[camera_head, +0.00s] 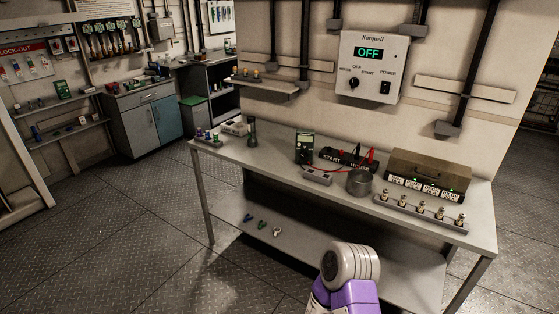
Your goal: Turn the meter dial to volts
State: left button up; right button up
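The meter (305,147) is a small dark green and black handheld unit. It stands upright on the workbench (235,162), left of a black START label. It has a pale display at its top, and its dial is too small to tell where it points. Part of one of my arms, a grey rounded joint with purple links, shows at the bottom of the view, well in front of the meter. Neither of my grippers is in view.
Near the meter are a black box with red leads (352,157), a metal cup (359,182), a small grey block (317,176) and a dark green bottle (252,132). A brown-topped box (443,172) stands right. A wall panel (373,67) reads OFF. The floor ahead is clear.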

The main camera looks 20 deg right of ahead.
aim_at(304, 155)
jog(key=u, duration=0.35)
jog(key=i, duration=1.45)
jog(key=z, duration=0.9)
